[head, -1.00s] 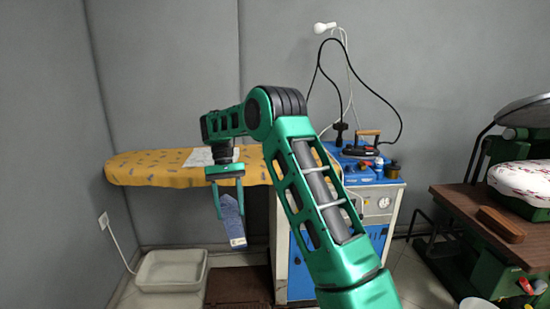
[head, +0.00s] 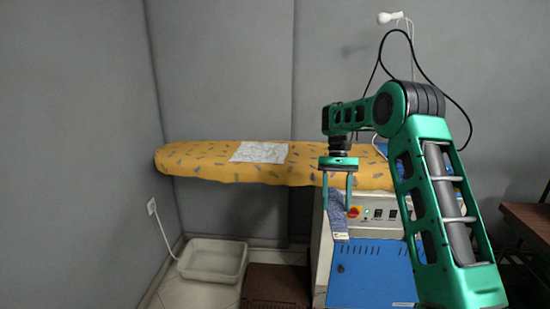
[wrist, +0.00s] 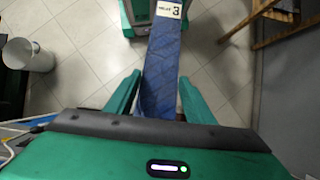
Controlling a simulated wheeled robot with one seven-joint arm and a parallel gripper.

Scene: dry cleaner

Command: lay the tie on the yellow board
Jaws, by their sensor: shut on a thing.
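The tie (head: 339,221) is dark blue and hangs down from my gripper (head: 337,206) in front of the cabinet. In the wrist view the tie (wrist: 162,62) runs between the two green fingers of my gripper (wrist: 160,78), with a white tag (wrist: 170,10) marked 3 at its far end. My gripper is shut on the tie. The yellow board (head: 215,174) is long, with a grey pattern, and lies behind my gripper, stretching to the left. The tie appears apart from the board and hangs lower than its top.
A white cloth (head: 259,152) lies on the board's middle. A blue and grey cabinet (head: 370,270) with a control panel stands under the board's right part. A white tray (head: 213,262) is on the floor. A white bucket (wrist: 40,58) shows in the wrist view. The board's left part is bare.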

